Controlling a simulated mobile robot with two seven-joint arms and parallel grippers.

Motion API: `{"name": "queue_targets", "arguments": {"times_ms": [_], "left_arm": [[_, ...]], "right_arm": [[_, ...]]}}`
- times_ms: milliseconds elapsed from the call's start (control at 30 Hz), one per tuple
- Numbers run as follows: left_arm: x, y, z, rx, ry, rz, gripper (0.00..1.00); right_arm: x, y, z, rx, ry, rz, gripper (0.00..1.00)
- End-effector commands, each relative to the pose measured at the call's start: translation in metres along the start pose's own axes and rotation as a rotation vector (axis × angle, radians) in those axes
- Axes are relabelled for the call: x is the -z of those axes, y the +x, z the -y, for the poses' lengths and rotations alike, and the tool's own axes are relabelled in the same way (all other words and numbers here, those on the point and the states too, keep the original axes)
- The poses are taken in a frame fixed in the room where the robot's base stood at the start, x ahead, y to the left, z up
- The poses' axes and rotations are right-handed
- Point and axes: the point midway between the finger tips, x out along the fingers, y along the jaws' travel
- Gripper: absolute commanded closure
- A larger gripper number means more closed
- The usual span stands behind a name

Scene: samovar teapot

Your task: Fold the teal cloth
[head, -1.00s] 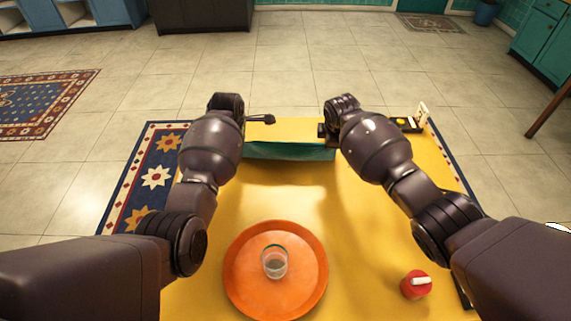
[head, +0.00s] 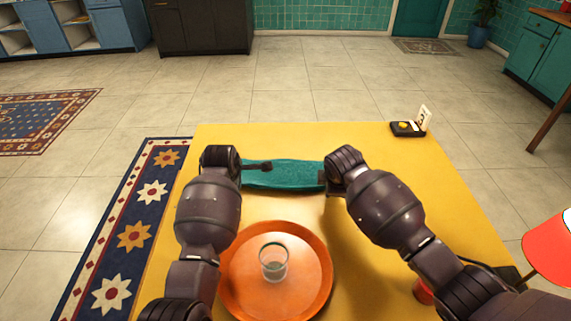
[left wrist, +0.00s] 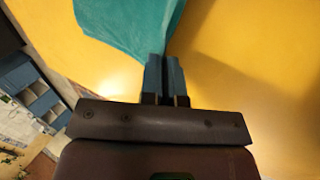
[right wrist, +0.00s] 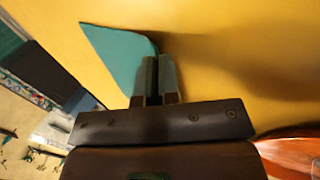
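The teal cloth (head: 285,175) stretches between my two grippers as a band over the yellow table, behind the orange tray. Its far edge is curved. My left gripper (head: 266,166) is at its left end; in the left wrist view the closed fingers (left wrist: 165,60) meet a corner of the cloth (left wrist: 130,25). My right gripper (head: 326,178) is at its right end; in the right wrist view the closed fingers (right wrist: 157,62) meet the other corner (right wrist: 120,55). The exact grip is partly hidden by the fingers. I cannot tell how much of the cloth touches the table.
An orange tray (head: 310,285) with a clear glass (head: 273,262) stands close in front of the cloth. A small black item with a card (head: 408,128) is at the table's far right corner. A red object (head: 422,292) is partly behind my right arm.

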Motion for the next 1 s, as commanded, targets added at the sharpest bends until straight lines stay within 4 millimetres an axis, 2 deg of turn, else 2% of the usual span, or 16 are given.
{"name": "queue_targets", "arguments": {"times_ms": [367,667,900,1000], "left_arm": [[0.0000,0.0016,0.0003,-0.009,0.000,0.000,1.00],[0.0001,0.0020,0.0006,-0.008,0.000,0.000,0.55],[0.0001,0.0017,0.0007,-0.008,0.000,0.000,0.53],[-0.0004,-0.0043,0.0000,-0.010,-0.001,0.000,0.53]], "right_arm": [[-0.0002,0.0018,0.0004,-0.008,0.001,0.000,1.00],[-0.0001,0.0022,0.0007,-0.007,0.001,0.000,0.55],[-0.0001,0.0019,0.0008,-0.007,0.001,0.000,0.53],[-0.0001,-0.0045,-0.0001,-0.009,0.000,-0.001,0.53]]}}
